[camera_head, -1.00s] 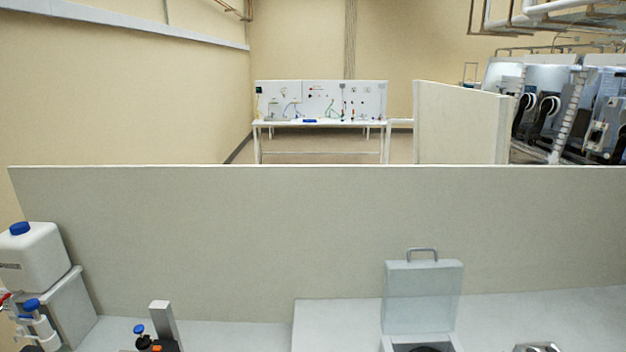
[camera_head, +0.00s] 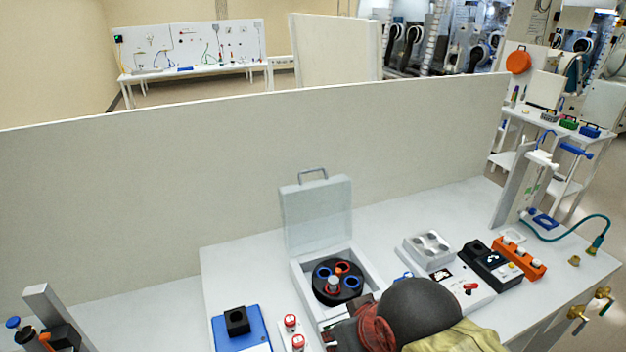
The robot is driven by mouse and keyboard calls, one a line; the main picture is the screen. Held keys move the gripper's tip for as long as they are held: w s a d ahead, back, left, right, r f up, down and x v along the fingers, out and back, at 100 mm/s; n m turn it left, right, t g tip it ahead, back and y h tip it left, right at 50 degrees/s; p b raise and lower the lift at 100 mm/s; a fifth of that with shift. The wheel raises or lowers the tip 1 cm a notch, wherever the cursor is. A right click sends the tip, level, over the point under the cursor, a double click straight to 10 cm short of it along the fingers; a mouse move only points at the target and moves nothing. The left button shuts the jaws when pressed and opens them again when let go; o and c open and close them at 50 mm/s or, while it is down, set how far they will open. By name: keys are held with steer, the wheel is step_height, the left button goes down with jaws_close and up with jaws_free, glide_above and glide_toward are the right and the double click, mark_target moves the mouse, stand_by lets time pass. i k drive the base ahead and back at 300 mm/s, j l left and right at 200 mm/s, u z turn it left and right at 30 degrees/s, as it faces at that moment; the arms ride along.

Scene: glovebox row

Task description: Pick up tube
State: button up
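My gripper is not in view. The open centrifuge (camera_head: 365,256) stands on the bench, its clear lid (camera_head: 316,215) raised. Its dark rotor (camera_head: 352,291) has blue, red and orange rings around its positions. A small grey-white piece (camera_head: 333,285), possibly a tube top, stands up in the rotor. An orange rack (camera_head: 519,258) with pale pieces is at the right. Which of these is the tube is unclear.
A blue tray with a black block (camera_head: 237,321) is at front left. A grey holder (camera_head: 428,248) and a black device (camera_head: 489,262) stand right of the centrifuge. A low wall (camera_head: 250,175) runs behind. An unclear dark rounded shape hides part of the bench front.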

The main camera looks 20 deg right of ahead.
mark_target(334, 280)
steer(key=k+j+z, duration=0.1)
steer(key=z, duration=0.3)
steer(key=k+j+z, duration=0.15)
steer(key=z, duration=0.2)
steer(key=k+j+z, duration=0.1)
steer(key=z, duration=0.3)
steer(key=k, duration=0.05)
